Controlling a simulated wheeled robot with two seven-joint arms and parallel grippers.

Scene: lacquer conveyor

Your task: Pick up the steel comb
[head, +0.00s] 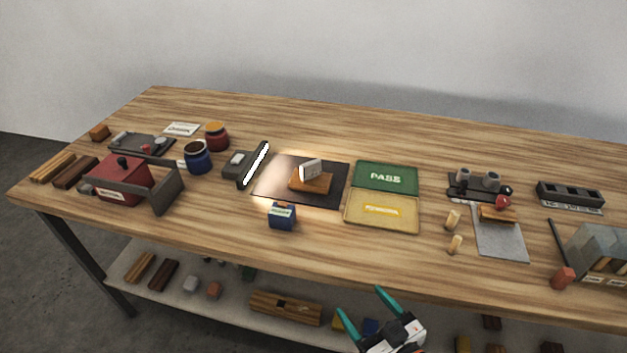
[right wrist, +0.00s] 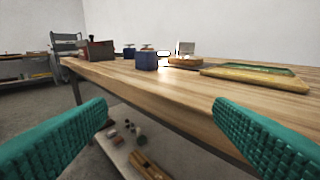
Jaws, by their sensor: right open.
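I cannot pick out a steel comb with certainty in either view; small grey metal parts lie on a dark tray (head: 142,143) at the back left of the table, too small to tell apart. My right gripper (head: 360,307) is open and empty, in front of the table's front edge in the head view. In the right wrist view its two teal fingers stand wide apart (right wrist: 160,103) with nothing between them, facing the table edge. My left gripper is not in view.
The wooden table (head: 320,247) holds a red box (head: 121,178), blue jar (head: 198,157), red jar (head: 216,136), bright lamp bar (head: 257,163), dark mat (head: 270,187), blue block (head: 282,216), green PASS tray (head: 387,177), yellow tray (head: 381,212) and glass-sided box (head: 597,247). A shelf (head: 225,297) lies below.

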